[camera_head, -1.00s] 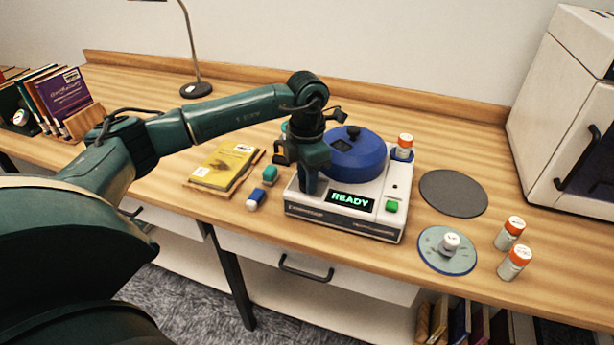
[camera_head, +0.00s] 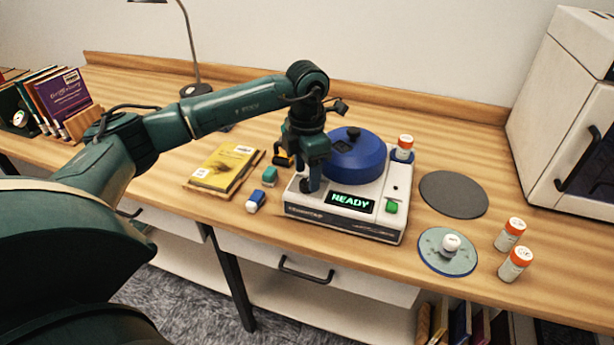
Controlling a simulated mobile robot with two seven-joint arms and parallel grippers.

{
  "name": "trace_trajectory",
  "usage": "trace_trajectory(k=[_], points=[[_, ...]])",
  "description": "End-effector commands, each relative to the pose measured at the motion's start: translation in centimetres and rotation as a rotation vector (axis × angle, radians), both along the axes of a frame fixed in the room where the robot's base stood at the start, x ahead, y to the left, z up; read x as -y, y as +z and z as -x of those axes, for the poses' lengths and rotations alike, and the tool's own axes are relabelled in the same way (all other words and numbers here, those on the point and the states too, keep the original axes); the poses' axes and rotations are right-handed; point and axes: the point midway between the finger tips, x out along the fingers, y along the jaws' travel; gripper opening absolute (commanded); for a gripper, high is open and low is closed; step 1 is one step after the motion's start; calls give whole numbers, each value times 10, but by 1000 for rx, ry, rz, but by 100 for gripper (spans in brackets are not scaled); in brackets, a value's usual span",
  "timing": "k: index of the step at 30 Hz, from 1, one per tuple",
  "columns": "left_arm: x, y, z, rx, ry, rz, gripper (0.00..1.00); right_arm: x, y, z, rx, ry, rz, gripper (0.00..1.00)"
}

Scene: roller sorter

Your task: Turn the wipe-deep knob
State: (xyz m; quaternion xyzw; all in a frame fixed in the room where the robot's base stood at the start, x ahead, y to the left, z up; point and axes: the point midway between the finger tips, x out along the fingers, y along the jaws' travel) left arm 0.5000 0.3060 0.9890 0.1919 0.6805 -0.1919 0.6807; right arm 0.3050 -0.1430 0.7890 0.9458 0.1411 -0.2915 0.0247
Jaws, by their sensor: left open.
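A white roller sorter (camera_head: 392,229) stands near the table's front edge, with a round blue lid (camera_head: 358,160) on top. Its display (camera_head: 350,202) reads READY in green, and a green button (camera_head: 391,207) sits to the right of it. A dark round knob (camera_head: 306,186) shows at the front left of the machine's top. I cannot read a label on it. My left gripper (camera_head: 311,181) is open and points down at this knob, its fingers partly hiding it. I cannot tell whether they touch it. My right gripper is not in view.
A capped vial (camera_head: 404,148) stands at the machine's back right corner. A yellow book (camera_head: 223,166) and small blue (camera_head: 257,198) and teal (camera_head: 270,174) items lie to the left.

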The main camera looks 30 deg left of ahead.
Motion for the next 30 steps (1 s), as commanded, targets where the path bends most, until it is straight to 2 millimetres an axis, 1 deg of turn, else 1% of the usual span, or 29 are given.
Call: trace_trajectory(k=[1,9,12,15,21,30], points=[[0,11,-1,6,0,0,52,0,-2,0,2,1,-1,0],[0,72,-1,5,1,1,52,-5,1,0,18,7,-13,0],[0,89,0,4,0,0,52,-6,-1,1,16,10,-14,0],[0,102,0,3,0,2,52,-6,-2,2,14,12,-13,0],[0,112,0,0,0,0,52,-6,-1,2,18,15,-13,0],[0,112,0,0,0,0,52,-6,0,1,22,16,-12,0]])
